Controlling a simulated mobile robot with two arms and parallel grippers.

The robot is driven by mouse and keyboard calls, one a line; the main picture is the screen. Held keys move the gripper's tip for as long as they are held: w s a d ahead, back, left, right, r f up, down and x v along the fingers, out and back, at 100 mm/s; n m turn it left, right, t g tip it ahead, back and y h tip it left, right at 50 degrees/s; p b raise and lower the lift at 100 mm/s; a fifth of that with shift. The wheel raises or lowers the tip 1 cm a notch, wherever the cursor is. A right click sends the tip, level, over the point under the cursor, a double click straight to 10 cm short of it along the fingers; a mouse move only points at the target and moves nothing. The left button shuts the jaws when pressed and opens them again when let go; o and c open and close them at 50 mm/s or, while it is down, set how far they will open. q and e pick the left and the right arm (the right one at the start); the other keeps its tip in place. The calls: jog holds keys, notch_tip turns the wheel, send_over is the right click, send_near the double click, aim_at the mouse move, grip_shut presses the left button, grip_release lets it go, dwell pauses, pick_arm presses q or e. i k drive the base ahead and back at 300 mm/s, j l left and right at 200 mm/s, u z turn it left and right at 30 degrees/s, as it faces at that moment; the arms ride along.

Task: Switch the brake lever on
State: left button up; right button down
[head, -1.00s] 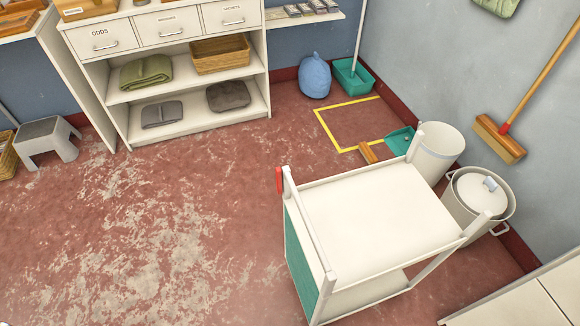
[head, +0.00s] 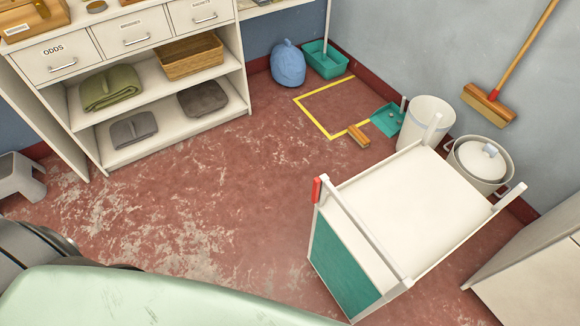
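A white trolley (head: 410,205) with a green side panel (head: 340,262) stands right of centre in the head view. A small red lever (head: 317,189) stands upright at the trolley's far left corner post, at the end of its white push bar. I take it for the brake lever; no label on it can be read. Neither of my grippers is in view, and nothing touches the lever.
White shelves (head: 163,130) stand at the back left, with a grey step stool (head: 20,178) beside them. A white bin (head: 427,121) and a lidded pot (head: 480,163) stand behind the trolley. The red floor left of the trolley is clear.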

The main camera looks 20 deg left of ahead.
aim_at(317, 181)
jog(key=j, duration=0.7)
jog(key=j+z, duration=0.1)
jog(key=j, duration=0.6)
jog(key=k+j+z, duration=0.1)
jog(key=j, duration=0.6)
jog(key=k+j, duration=0.1)
jog(key=j, duration=0.6)
